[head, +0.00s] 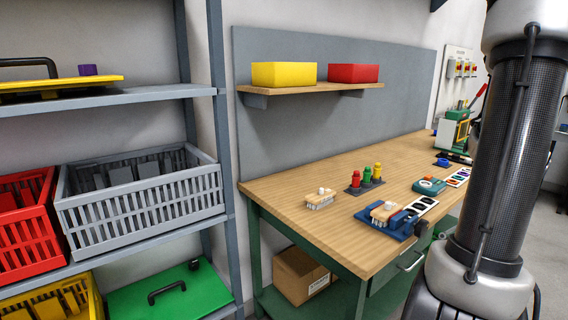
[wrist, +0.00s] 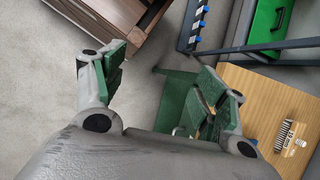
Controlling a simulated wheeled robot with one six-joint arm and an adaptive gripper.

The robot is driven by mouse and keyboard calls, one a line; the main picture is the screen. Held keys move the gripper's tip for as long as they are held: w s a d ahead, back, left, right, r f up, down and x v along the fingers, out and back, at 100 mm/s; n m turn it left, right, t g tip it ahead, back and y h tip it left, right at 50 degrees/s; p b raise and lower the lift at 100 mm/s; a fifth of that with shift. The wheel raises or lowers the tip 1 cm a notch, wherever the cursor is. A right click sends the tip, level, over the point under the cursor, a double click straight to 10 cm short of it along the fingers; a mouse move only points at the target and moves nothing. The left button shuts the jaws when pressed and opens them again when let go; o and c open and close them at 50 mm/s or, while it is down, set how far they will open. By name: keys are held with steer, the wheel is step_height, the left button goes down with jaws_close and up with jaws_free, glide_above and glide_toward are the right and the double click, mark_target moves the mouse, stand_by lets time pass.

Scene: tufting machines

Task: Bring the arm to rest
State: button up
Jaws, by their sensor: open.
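My gripper (wrist: 160,68) shows in the wrist view with its two green-padded fingers spread wide apart. It is open and nothing is between the fingers. Grey floor shows between them, with the green bench frame close to the right finger. My arm stands large and upright at the right of the head view; the gripper is not seen there. The wooden workbench (head: 290,203) lies to the left of and behind the arm in the head view. Its top also shows at the lower right of the wrist view (wrist: 258,88), beside the right finger.
A brush (head: 320,200), red, green and yellow pieces (head: 366,178) and a blue fixture (head: 386,218) stand on the bench. Shelving with a grey crate (head: 145,205) is at left. A brown wooden piece (wrist: 120,18) is at the wrist view's top. Floor is open at its left.

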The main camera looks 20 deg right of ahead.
steer(key=w+a+r+n+t+h, duration=0.2)
steer(key=a+r+n, duration=0.4)
steer(key=r, duration=0.1)
steer(key=w+a+r+n+t+h, duration=0.2)
steer(key=w+a+r+n+h, duration=0.1)
steer(key=a+r+n, duration=0.4)
steer(key=shift+a+r+t, duration=0.2)
steer(key=shift+r+t, duration=0.1)
steer(key=shift+r, duration=0.2)
